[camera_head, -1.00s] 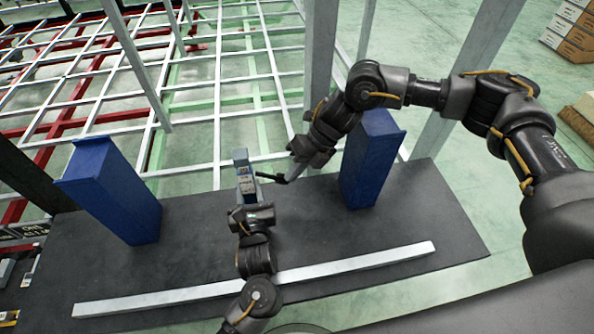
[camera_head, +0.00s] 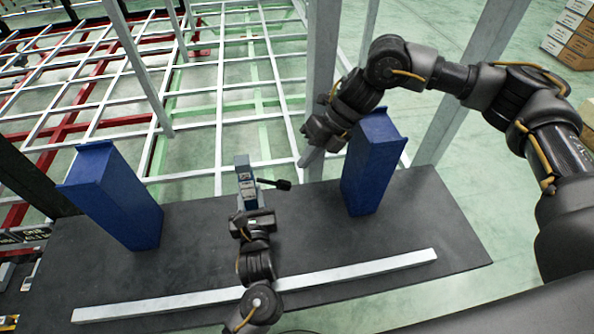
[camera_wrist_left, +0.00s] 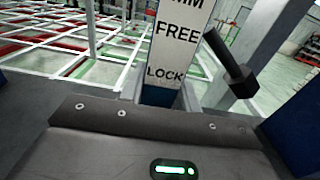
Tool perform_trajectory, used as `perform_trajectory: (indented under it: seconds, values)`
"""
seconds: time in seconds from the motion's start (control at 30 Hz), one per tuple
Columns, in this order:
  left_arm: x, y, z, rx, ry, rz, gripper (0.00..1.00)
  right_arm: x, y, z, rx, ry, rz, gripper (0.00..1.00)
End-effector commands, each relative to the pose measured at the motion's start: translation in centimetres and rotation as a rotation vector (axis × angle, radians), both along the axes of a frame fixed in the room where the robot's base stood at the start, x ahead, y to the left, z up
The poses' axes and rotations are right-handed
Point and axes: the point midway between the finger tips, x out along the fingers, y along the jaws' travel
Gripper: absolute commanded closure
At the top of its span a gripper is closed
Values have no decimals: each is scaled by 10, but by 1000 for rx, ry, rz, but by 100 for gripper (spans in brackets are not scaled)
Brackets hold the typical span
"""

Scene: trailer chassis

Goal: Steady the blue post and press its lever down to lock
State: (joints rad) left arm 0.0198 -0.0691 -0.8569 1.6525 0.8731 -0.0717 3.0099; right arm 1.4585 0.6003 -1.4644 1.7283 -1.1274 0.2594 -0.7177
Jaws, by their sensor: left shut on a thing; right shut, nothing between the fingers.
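The slim blue-grey post (camera_head: 243,172) stands upright on the dark tabletop, between two big blue blocks. In the left wrist view its white label (camera_wrist_left: 178,35) reads FREE above LOCK, and its blue lower part (camera_wrist_left: 158,95) shows beneath. Its black-handled lever (camera_head: 275,184) sticks out to the right; in the left wrist view the lever (camera_wrist_left: 232,68) slants down to the right. My left gripper (camera_head: 246,208) is shut on the post from the front; its fingertips are mostly hidden. My right gripper (camera_head: 308,156) is shut and empty, up and right of the lever, apart from it.
Blue blocks stand at left (camera_head: 115,195) and right (camera_head: 372,165); the right one is close beside my right gripper. A pale bar (camera_head: 350,267) lies along the front of the dark table (camera_head: 440,225). A metal upright (camera_head: 320,70) rises behind. A grid frame fills the back.

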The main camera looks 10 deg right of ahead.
Motion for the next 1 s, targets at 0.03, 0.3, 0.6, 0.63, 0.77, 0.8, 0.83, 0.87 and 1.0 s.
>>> perform_trajectory:
  seconds: [0.03, 0.3, 0.6, 0.63, 0.77, 0.8, 0.83, 0.87, 1.0]
  values:
    - [0, 0, -3, 3, 6, -1, 100, 1, -6, 9, 1, -2, -2, 100]
    - [0, 0, -3, 2, 6, -1, 100, 4, -25, 38, 0, -2, 1, 100]
    - [-1, 0, -3, 2, 6, -1, 100, 4, -29, 43, 0, 0, 1, 100]
    - [-1, 0, -3, 2, 6, -1, 100, 4, -29, 43, 0, 0, 1, 100]
    - [-1, 0, -3, 2, 6, -1, 100, 4, -29, 43, 0, 0, 1, 100]
    - [-1, 0, -3, 2, 6, -1, 100, 4, -29, 43, 0, 0, 1, 100]
    - [-1, 0, -3, 2, 6, -1, 65, 4, -29, 43, 0, 0, 1, 100]
    - [-1, 0, -3, 2, 5, -1, 61, 4, -29, 43, 0, 0, 1, 100]
    - [0, 0, -2, 1, 3, 0, 43, 4, -29, 43, 0, 0, 1, 100]
